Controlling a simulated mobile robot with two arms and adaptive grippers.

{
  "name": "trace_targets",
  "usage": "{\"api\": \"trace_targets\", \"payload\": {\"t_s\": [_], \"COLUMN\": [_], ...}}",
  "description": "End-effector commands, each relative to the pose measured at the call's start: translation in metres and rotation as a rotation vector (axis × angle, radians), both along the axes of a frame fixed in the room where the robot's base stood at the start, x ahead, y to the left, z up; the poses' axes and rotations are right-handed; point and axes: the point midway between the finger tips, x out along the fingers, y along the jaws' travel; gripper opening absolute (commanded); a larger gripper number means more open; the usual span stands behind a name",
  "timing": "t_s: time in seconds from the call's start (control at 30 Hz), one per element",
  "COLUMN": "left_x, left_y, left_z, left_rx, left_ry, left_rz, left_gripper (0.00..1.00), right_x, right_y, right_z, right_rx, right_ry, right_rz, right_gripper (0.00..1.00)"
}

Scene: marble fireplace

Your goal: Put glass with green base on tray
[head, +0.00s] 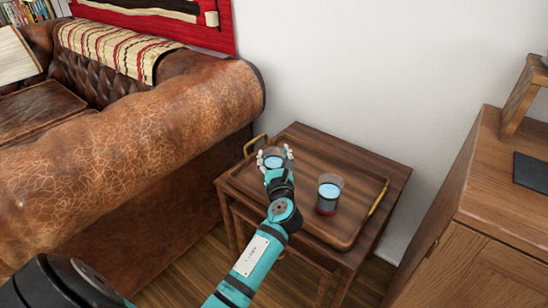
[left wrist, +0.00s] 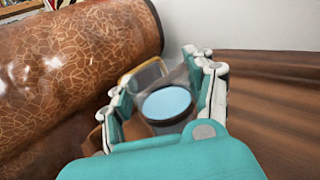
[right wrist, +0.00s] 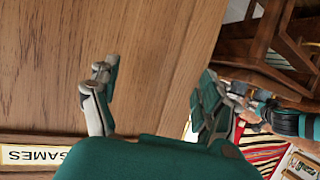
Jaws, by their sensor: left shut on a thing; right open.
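A clear glass (head: 273,160) with pale blue liquid is between the fingers of my left gripper (head: 275,157), over the far left part of the wooden tray (head: 325,151). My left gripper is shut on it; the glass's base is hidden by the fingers. In the left wrist view the glass (left wrist: 168,103) shows between the fingers, its blue liquid seen from above. Whether it touches the tray I cannot tell. A second glass (head: 328,192) with a red base and blue liquid stands on the tray to the right. My right gripper (right wrist: 150,90) is open and empty.
The tray has brass handles and lies on a small dark wooden table (head: 390,164). A brown leather sofa (head: 150,140) stands to the left, a wooden cabinet (head: 500,190) to the right. A white wall is behind. A "GAMES" label (right wrist: 50,153) shows in the right wrist view.

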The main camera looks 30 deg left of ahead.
Motion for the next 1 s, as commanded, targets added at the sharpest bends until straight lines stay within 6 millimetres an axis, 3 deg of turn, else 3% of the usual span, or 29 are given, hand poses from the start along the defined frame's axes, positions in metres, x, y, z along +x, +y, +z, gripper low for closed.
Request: {"api": "trace_targets", "payload": {"t_s": [0.17, 0.2, 0.37, 0.73, 1.0], "left_x": [0.000, 0.000, 0.000, -0.002, -0.040], "left_y": [0.000, 0.000, 0.000, -0.002, -0.035], "left_z": [-0.001, -0.002, -0.002, 0.001, 0.001], "left_rx": [0.001, -0.001, 0.000, 0.000, -0.003], "left_ry": [-0.002, -0.001, 0.000, 0.001, 0.003], "left_rz": [-0.001, 0.000, 0.000, -0.001, -0.003], "left_gripper": [0.00, 0.57, 0.78, 0.79, 0.79], "right_x": [0.001, 0.001, 0.001, 0.000, -0.030], "right_y": [0.000, 0.001, 0.001, 0.000, -0.014], "right_z": [0.001, 0.002, 0.002, 0.001, -0.035], "right_rx": [0.002, 0.004, 0.003, -0.001, -0.059], "right_ry": [-0.011, -0.016, -0.014, 0.003, 0.250], "right_rz": [0.000, 0.001, 0.001, 0.000, -0.018], "right_gripper": [0.79, 0.79, 0.79, 0.79, 0.79]}}
